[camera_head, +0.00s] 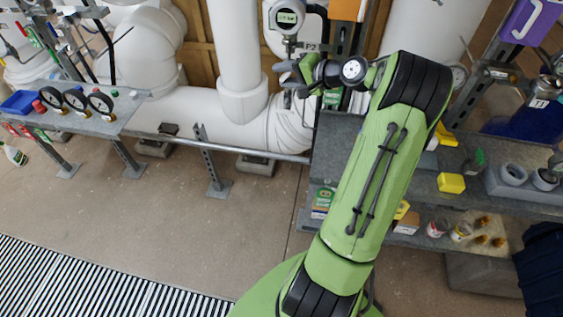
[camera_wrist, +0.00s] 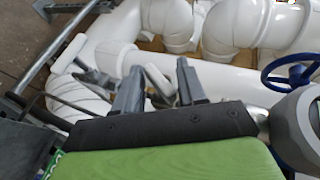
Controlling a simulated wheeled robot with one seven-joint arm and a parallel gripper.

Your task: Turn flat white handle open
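My gripper (camera_head: 289,80) is at the end of the raised green arm, in front of the white pipes and below a digital gauge. In the wrist view my gripper (camera_wrist: 159,68) has its two grey fingers apart. A short flat white handle (camera_wrist: 158,80) shows between the fingers, beyond or level with their tips; I see no clear contact. A second flat white bar (camera_wrist: 72,48) lies to the left, outside the fingers. The base of the handle between the fingers is partly hidden by my gripper. In the head view I cannot make out either handle clearly.
Large white pipes (camera_head: 240,55) fill the back. A digital gauge (camera_head: 287,17) stands above my gripper. A blue handwheel (camera_wrist: 291,70) is at right in the wrist view. A grey shelf (camera_head: 515,158) with small items is at right; a bench with pressure gauges (camera_head: 76,99) is at left.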

